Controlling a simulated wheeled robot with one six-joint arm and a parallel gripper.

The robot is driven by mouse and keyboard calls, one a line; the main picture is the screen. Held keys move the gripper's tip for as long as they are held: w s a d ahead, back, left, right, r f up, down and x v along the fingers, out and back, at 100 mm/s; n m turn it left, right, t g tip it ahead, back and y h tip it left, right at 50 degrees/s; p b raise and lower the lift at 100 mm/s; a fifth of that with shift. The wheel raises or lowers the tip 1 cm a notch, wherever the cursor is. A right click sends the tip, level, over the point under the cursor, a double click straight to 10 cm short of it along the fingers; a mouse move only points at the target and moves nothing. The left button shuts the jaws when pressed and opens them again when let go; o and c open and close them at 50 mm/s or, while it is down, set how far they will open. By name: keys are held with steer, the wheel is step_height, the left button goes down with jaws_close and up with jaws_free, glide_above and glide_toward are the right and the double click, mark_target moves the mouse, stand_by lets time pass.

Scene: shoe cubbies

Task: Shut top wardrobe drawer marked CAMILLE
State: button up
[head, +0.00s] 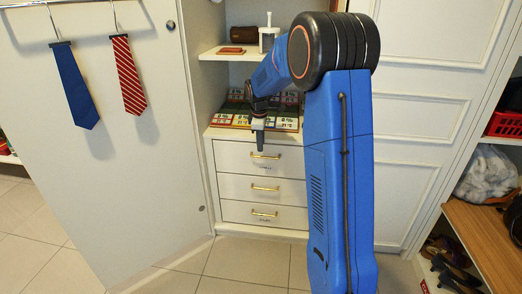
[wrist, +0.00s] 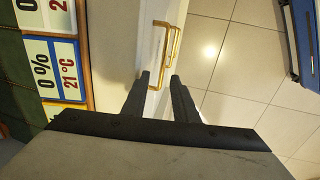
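The top drawer (head: 282,159) is the uppermost of three white drawers under a counter in the wardrobe. Its gold handle (head: 265,156) also shows in the wrist view (wrist: 173,42), just beyond my fingertips. The small label under the handle is too small to read. How far the drawer stands out, if at all, I cannot tell. My gripper (head: 258,145) points down in front of the top drawer, close to its handle. In the wrist view the two dark fingers (wrist: 160,76) are apart with nothing between them.
Two more drawers (head: 264,188) lie below. A board of coloured cards (head: 232,120) covers the counter. A white door (head: 160,160) with two hanging ties stands open at left. A wooden bench (head: 485,235) is at right. The tiled floor in front is clear.

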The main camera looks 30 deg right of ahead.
step_height(320, 180, up, 12)
steer(key=s+a, duration=0.1)
steer(key=s, duration=0.1)
steer(key=shift+a, duration=0.2)
steer(key=shift+f, duration=0.1)
stand_by(0.3)
steer(key=s+a+r+m, duration=0.1)
steer(key=s+a+m, duration=0.15)
steer(key=s, duration=0.45)
steer(key=s+a+r+m+t, duration=0.1)
steer(key=s+a+r, duration=0.1)
steer(key=s+a, duration=0.35)
steer(key=s+a+r+m, duration=0.1)
steer(key=s+a+m, duration=0.1)
steer(key=s, duration=0.7)
steer(key=s+a+f+m, duration=0.1)
steer(key=s+f, duration=0.1)
steer(key=s, duration=0.5)
steer(key=s+a+f+m+t, duration=0.1)
steer(key=s+a+f+m, duration=0.1)
steer(key=s, duration=0.5)
steer(key=s+a+f+m+t+y, duration=0.1)
steer(key=s+a+f+m, duration=0.1)
steer(key=s+f, duration=0.2)
steer(key=s, duration=0.3)
steer(key=shift+s+f, duration=0.2)
steer(key=shift+s, duration=0.2)
